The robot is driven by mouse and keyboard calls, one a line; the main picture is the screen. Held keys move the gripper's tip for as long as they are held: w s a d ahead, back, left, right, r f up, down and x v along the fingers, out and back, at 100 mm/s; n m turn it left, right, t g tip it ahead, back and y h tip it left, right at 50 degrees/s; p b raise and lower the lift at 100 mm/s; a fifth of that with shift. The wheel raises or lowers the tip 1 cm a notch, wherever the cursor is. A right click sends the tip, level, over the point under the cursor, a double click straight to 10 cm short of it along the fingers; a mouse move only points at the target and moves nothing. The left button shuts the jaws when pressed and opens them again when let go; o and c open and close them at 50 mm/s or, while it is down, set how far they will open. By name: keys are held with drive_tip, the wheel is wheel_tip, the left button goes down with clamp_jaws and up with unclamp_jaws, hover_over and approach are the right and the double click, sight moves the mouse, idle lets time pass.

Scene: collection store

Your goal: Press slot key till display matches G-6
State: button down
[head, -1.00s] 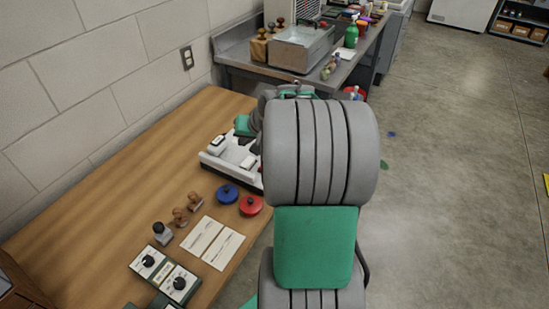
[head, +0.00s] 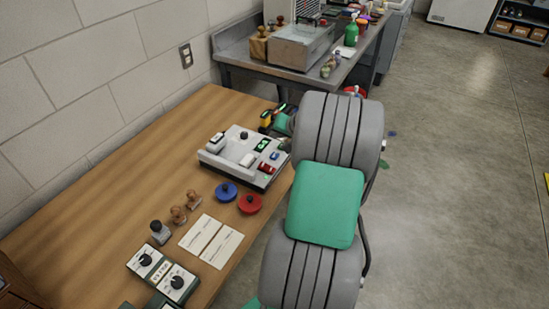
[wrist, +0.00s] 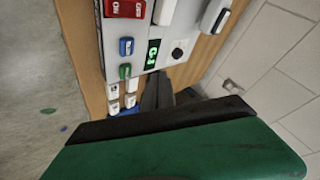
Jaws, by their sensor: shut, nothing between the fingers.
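The grey-white console (head: 226,157) stands on the wooden table. Its lit green display (head: 262,144) also shows in the wrist view (wrist: 152,54), turned sideways; it seems to read G-1. A red switch (wrist: 125,8) marked ON is at the top. My gripper (wrist: 158,88) is shut and empty, its dark fingers close to the display end of the console. Whether they touch a key cannot be told. In the head view my arm partly hides the gripper.
A blue disc (head: 226,192), a red disc (head: 250,204), wooden stamps (head: 193,198) and paper cards (head: 211,241) lie in front of the console. Dial boxes (head: 162,273) sit nearer. A metal bench (head: 340,70) stands behind. The table's left part is clear.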

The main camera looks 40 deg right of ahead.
sight(276, 157)
wheel_tip(276, 157, down, 6)
drive_tip(key=b, duration=0.3)
drive_tip(key=shift+f, duration=0.1)
idle(1.7)
drive_tip(key=shift+f+b, duration=0.35)
drive_tip(key=shift+b, duration=0.2)
drive_tip(key=shift+f+b, duration=0.35)
drive_tip(key=shift+f, duration=0.15)
idle(0.6)
drive_tip(key=shift+r+p, duration=0.55)
drive_tip(key=shift+r, duration=0.35)
drive_tip(key=shift+r+p, duration=1.6)
drive_tip(key=shift+r, duration=0.9)
idle(0.3)
